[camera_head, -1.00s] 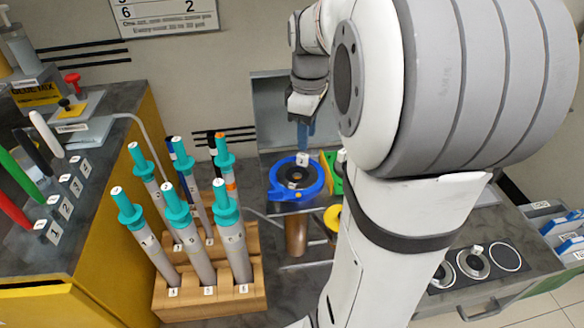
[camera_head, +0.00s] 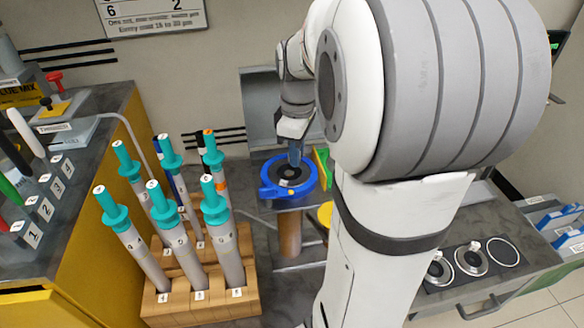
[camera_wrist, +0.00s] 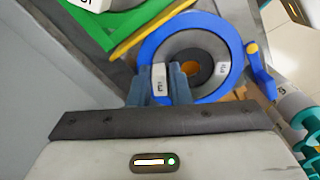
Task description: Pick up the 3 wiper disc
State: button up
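A grey disc with a dark centre and an orange middle (camera_wrist: 205,50) lies in a blue ring fixture (camera_head: 272,191); the blue ring fills the upper middle of the wrist view (camera_wrist: 222,91). A small white tab (camera_wrist: 159,77) with unreadable print stands at the disc's edge. My gripper (camera_head: 295,160) points down over the back of the ring. In the wrist view its fingers (camera_wrist: 160,88) are on both sides of the tab; whether they press on it is unclear. Two more discs, a middle one (camera_head: 471,259) and a left one partly hidden (camera_head: 436,272), lie at the right beside an empty ringed spot (camera_head: 503,251).
A wooden rack (camera_head: 205,306) with several teal-capped tubes stands left of the fixture. A green block (camera_wrist: 128,25) and a yellow strip (camera_wrist: 150,28) border the ring. Teal caps (camera_wrist: 300,120) show at the wrist view's right edge. My arm hides the middle.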

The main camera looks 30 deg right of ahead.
grip_shut()
